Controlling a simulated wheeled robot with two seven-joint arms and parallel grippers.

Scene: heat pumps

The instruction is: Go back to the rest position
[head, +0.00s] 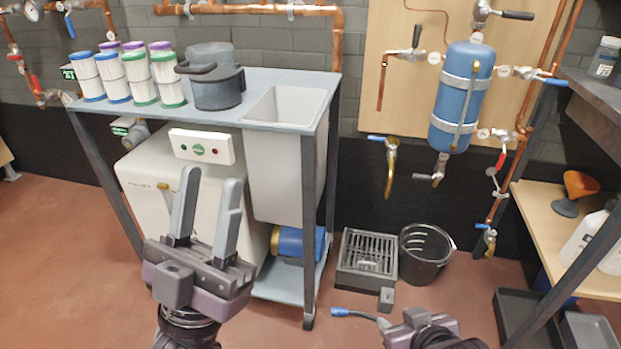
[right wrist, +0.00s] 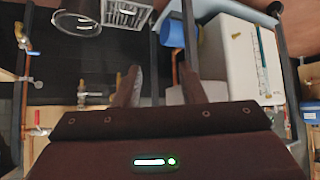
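My left gripper (head: 212,180) is in the lower left of the head view, fingers pointing up and spread apart, with nothing between them. It is in front of the white heat pump unit (head: 150,190) in that view. My right gripper (head: 395,315) shows only partly at the bottom edge of the head view, right of centre. In the right wrist view its two fingers (right wrist: 158,85) are apart and no object shows between them. A small blue-ended piece (head: 340,312) shows beside it in the head view; I cannot tell what it belongs to.
A grey-blue bench (head: 262,76) carries several filter cartridges (head: 110,78), a dark pot (head: 213,80) and a sink (head: 285,104). A blue tank (head: 461,95) hangs on a wooden panel. A black bucket (head: 425,255) and grated box (head: 366,257) stand on the floor. Shelves (head: 560,225) stand at right.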

